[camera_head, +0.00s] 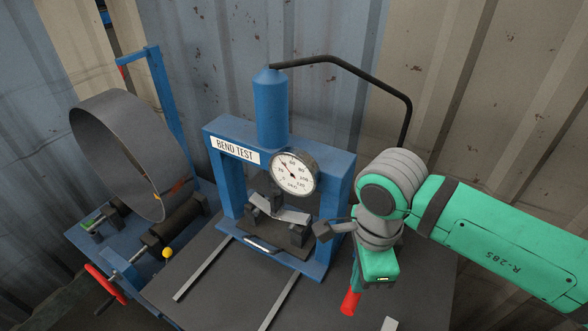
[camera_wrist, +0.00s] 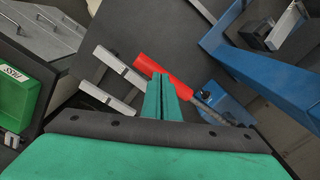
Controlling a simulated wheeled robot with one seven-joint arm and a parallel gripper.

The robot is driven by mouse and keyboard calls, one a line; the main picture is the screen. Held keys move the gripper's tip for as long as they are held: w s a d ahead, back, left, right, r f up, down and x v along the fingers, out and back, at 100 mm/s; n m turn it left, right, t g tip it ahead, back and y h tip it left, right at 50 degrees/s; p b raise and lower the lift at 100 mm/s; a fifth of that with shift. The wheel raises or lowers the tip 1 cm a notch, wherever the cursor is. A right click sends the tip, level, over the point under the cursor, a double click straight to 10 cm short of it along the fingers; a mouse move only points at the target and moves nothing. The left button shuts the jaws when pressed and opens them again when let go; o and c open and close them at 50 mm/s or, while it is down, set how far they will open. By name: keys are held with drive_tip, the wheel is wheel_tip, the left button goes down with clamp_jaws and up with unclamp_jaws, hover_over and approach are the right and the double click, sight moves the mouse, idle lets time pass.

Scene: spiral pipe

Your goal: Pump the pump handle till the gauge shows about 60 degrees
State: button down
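The blue bend-test press (camera_head: 230,188) stands on a dark table, with a round white gauge (camera_head: 293,173) on its front. The gauge needle points to the upper left; its exact reading is too small to tell. A bent metal strip (camera_head: 280,211) sits in the press. The pump handle has a red grip (camera_head: 350,302), pointing down toward the front in the head view. In the wrist view the red grip (camera_wrist: 163,68) and its metal rod pass behind my fingertips. My gripper (camera_wrist: 163,85) has its green fingers together. I cannot tell whether they touch the handle.
A black hose (camera_head: 400,98) arches from the cylinder on the right. A large pipe ring (camera_head: 115,145) and red handwheel (camera_head: 103,283) are at left. Pale rails (camera_head: 200,270) lie on the table. A green PASS bin (camera_wrist: 15,95) is left in the wrist view.

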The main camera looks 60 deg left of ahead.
wheel_tip(320, 180, up, 12)
drive_tip(key=w+a, duration=0.1)
drive_tip(key=shift+w, duration=0.25)
idle(0.4)
drive_tip(key=shift+f, duration=0.1)
idle(0.4)
drive_tip(key=shift+f, duration=0.55)
drive_tip(key=shift+s+d+f, duration=0.2)
drive_tip(key=shift+s+f, duration=0.15)
drive_tip(key=shift+f, duration=0.95)
drive_tip(key=shift+s+d+f, duration=0.25)
drive_tip(key=shift+s+f, duration=0.05)
drive_tip(key=shift+f, duration=1)
drive_tip(key=shift+s+d+f, duration=0.2)
drive_tip(key=shift+s+f, duration=0.15)
drive_tip(key=shift+f, duration=0.95)
